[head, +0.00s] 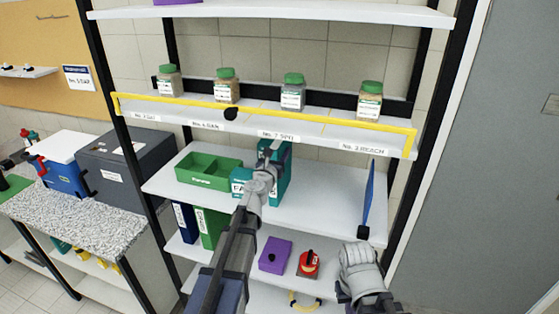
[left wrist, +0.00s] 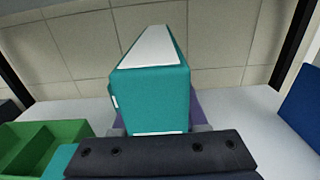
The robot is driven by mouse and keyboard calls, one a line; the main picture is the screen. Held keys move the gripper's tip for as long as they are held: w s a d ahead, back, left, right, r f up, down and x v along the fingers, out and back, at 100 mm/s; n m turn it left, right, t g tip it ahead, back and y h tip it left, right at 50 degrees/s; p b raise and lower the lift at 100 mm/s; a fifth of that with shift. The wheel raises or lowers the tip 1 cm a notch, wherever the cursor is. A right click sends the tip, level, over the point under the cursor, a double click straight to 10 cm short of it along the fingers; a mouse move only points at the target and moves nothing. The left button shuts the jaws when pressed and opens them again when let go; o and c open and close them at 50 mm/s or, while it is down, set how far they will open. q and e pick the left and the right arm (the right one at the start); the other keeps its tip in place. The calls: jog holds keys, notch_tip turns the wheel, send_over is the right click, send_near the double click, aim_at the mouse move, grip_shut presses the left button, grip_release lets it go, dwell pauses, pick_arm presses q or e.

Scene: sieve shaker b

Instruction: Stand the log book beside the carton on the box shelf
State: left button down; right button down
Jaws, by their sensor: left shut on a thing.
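A teal upright block with a white top strip, which looks like the log book (head: 281,160), stands above the middle shelf board. It fills the middle of the left wrist view (left wrist: 152,88). My left gripper (head: 268,152) is shut on it; the gripper's dark body hides its lower part. The teal carton (head: 240,187) with a white label, partly hidden by my arm, is just left of the book. A teal corner of it shows in the left wrist view (left wrist: 58,162). My right gripper (head: 360,257) is low at the right, empty-looking, its jaws unclear.
A green tray (head: 209,170) is left of the carton. A blue upright panel (head: 370,195) stands at the shelf's right, with bare board (head: 322,205) before it. A yellow-edged shelf with several jars (head: 293,92) hangs above. Binders (head: 210,226) and a purple box (head: 275,255) are below.

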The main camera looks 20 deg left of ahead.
pick_arm(q)
jog(key=shift+s+f, duration=0.1)
jog(key=shift+f, duration=0.25)
jog(key=shift+f, duration=0.1)
jog(key=shift+c, duration=2.2)
grip_release()
jog(key=s, duration=1.2)
jog(key=shift+a, duration=0.25)
